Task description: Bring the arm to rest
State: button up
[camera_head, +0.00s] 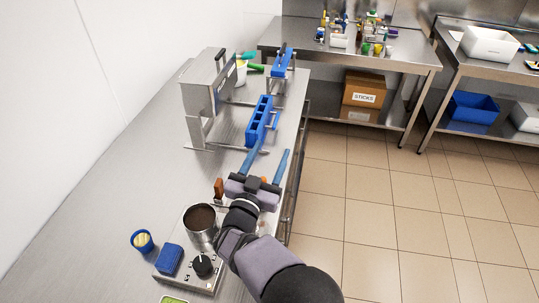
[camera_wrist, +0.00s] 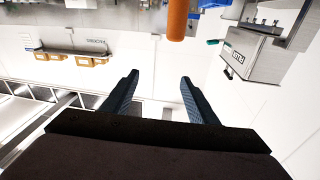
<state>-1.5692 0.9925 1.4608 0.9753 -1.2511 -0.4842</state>
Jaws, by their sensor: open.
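My arm reaches in from the lower right in the head view. My gripper (camera_head: 267,165) is over the right side of the steel counter (camera_head: 110,195), with its two blue fingers apart and nothing between them. In the wrist view my gripper (camera_wrist: 158,85) also shows open and empty, with white wall or bright surface beyond the fingers. The blue mould (camera_head: 260,120) is just beyond the fingertips in the head view; I cannot tell whether they touch it.
A steel pot (camera_head: 201,236) of dark liquid sits on a knobbed unit (camera_head: 203,266) close to my wrist. A blue block (camera_head: 168,259) and a small blue cup (camera_head: 142,241) are left of it. A steel machine (camera_head: 207,85) stands farther back. The tiled floor (camera_head: 375,210) is clear.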

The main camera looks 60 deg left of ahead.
jog(key=w+d+g+h, duration=0.1)
jog(key=w+d, duration=0.2)
jog(key=w, duration=0.5)
jog(key=w+d+g+h, duration=0.1)
jog(key=w+d, duration=0.3)
jog(key=w, duration=0.3)
jog(key=w+d+f+g+h, duration=0.1)
jog(key=w+d, duration=0.2)
jog(key=d, duration=0.4)
jog(key=w+d+f+m+g+h, duration=0.1)
jog(key=w+d+f+g, duration=0.15)
jog(key=d, duration=0.45)
jog(key=w+d+f+g+h, duration=0.1)
jog(key=w+d+h, duration=0.15)
jog(key=d, duration=0.35)
jog(key=s+d+f+m+g+h, duration=0.1)
jog(key=s+d+f+g, duration=0.15)
jog(key=d, duration=0.85)
jog(key=s+d+f+m+g+h, duration=0.1)
jog(key=s+d+m+h, duration=0.15)
jog(key=d, duration=0.85)
jog(key=s+d+f+m+g+h, duration=0.1)
jog(key=s+d+g, duration=0.4)
jog(key=s+d, duration=1)
jog(key=shift+s+f+m+h, duration=0.3)
jog(key=shift+s+f+m, duration=0.15)
jog(key=shift+f+m, duration=0.2)
